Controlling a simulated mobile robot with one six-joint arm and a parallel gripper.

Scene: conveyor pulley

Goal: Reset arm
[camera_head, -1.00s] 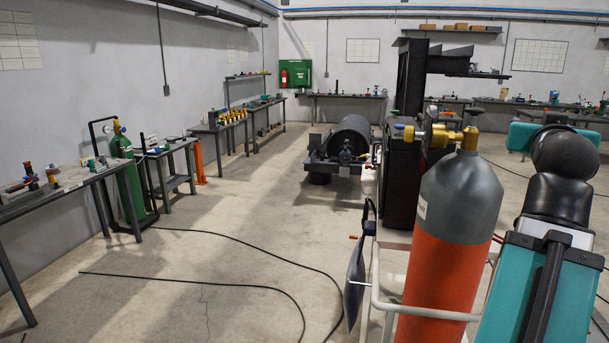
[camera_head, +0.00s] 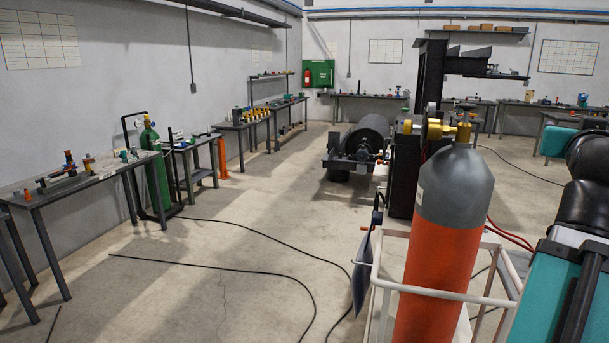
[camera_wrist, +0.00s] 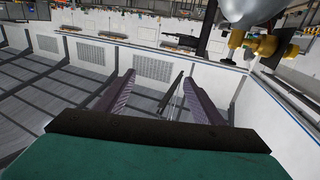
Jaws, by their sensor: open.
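My gripper (camera_wrist: 158,77) shows in the wrist view with its two fingers spread apart. No object shows between the fingers. A brass valve (camera_wrist: 262,45) on a grey rounded cylinder top lies beyond the right finger, apart from it. In the head view my teal and black arm (camera_head: 565,290) stands at the right edge, and my gripper is outside that view.
A grey and orange gas cylinder (camera_head: 445,260) stands close in front on a white-railed cart (camera_head: 455,295). A black roller machine (camera_head: 365,140) is behind it. Benches line the left wall, with a green cylinder (camera_head: 156,170). Hoses (camera_head: 240,270) cross otherwise open floor.

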